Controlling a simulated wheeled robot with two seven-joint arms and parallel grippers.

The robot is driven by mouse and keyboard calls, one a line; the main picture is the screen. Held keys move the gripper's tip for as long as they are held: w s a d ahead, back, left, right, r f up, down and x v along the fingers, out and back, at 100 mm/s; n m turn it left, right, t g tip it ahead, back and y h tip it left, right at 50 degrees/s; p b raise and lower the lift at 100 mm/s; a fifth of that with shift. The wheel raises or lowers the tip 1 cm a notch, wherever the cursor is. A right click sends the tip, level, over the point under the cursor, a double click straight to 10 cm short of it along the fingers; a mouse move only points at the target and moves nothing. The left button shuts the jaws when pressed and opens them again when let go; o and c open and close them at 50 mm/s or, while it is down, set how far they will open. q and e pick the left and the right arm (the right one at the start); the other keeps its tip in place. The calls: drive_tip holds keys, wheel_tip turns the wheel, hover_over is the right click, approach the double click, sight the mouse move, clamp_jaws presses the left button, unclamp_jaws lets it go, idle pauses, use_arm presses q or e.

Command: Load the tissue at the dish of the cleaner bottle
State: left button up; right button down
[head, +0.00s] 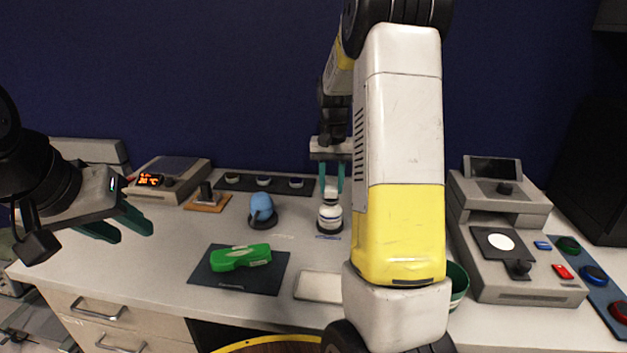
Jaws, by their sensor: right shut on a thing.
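The cleaner bottle (329,217), white with a dark blue band, stands upright on a dark round base on the worktop. My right gripper (332,182) points down directly above it, its teal fingers shut on a small white piece that looks like the tissue (331,190). The piece is at the bottle's top; I cannot tell whether it touches the dish, which is hidden. My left gripper (122,230) is open and empty at the left, well away from the bottle.
A blue rounded thing (261,205) on a dark stand is left of the bottle. A green case (240,257) lies on a black mat (230,285), beside a pale tray (318,287). A grey device (515,265) stands right. My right arm hides the middle-right worktop and part of a green cup (458,284).

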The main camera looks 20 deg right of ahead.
sight(331, 187)
drive_tip(key=shift+f, duration=1.05)
idle(0.7)
idle(0.4)
drive_tip(key=shift+r, duration=3.55)
drive_tip(key=shift+s, duration=0.1)
